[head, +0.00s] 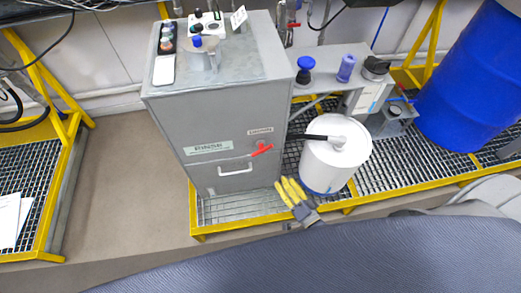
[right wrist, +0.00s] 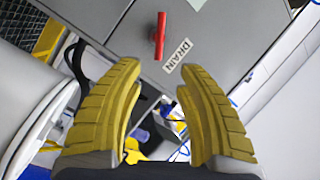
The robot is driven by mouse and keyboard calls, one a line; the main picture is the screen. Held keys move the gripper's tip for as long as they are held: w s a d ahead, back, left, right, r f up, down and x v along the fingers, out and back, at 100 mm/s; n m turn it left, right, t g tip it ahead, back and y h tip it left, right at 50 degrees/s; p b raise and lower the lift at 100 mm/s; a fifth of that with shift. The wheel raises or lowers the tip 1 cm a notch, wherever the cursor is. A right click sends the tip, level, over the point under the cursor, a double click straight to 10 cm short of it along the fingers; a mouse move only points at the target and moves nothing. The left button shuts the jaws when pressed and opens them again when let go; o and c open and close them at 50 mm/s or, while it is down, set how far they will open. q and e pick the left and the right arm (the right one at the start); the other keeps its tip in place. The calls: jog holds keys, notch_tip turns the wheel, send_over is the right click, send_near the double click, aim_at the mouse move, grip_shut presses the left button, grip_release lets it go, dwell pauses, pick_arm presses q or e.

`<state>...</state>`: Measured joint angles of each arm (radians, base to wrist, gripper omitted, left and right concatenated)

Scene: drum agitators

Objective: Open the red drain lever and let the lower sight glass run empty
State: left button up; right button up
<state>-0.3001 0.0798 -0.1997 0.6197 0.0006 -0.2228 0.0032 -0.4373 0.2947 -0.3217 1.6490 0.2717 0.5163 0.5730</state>
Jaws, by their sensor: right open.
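The red drain lever (head: 262,150) sits on the front of the grey cabinet (head: 220,120), near its right edge and beside a small label. It also shows in the right wrist view (right wrist: 158,36), next to a white DRAIN label (right wrist: 176,54). My right gripper (head: 286,182) is below and to the right of the lever in the head view, apart from it. Its yellow fingers show open and empty in the right wrist view (right wrist: 160,72), with the lever beyond the fingertips. I cannot make out the lower sight glass. My left gripper is out of view.
A white drum (head: 335,165) with a black handle stands just right of the cabinet, close to my right gripper. A white handle (head: 236,170) sits below the RINSE label (head: 208,147). A yellow-edged grating surrounds the base. A blue barrel (head: 470,85) stands far right.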

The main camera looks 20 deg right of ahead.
aim_at(262, 150)
jog(key=x, duration=1.6)
jog(key=shift+w, duration=0.25)
jog(key=shift+c, duration=0.4)
grip_shut()
